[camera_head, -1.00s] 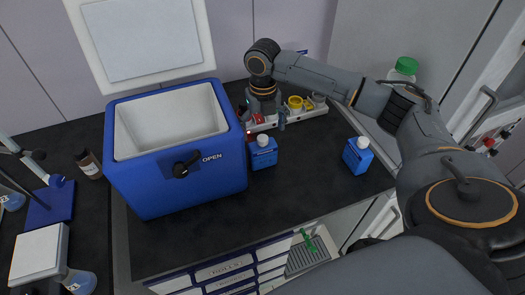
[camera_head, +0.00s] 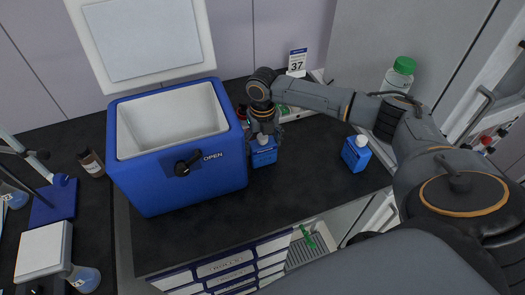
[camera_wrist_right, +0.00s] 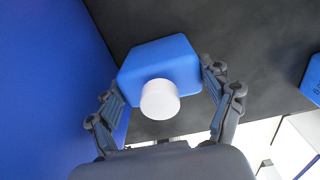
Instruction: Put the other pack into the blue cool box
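The blue cool box (camera_head: 178,188) stands on the dark bench with its lid (camera_head: 145,45) up; the white inside that shows is bare, and its deeper part is hidden. A blue pack with a white cap (camera_head: 264,158) stands upright just right of the box. My right gripper (camera_head: 264,138) is over this pack, pointing down. In the right wrist view its open fingers (camera_wrist_right: 165,95) are on either side of the pack (camera_wrist_right: 160,62), with no clear grip. A second blue pack (camera_head: 356,155) stands upright farther right. My left gripper is not in view.
A green-capped bottle (camera_head: 398,75) and a sign marked 37 (camera_head: 297,62) are at the back. A small brown bottle (camera_head: 91,163) stands left of the box. The bench front (camera_head: 250,205) is clear. My right arm spans the back right.

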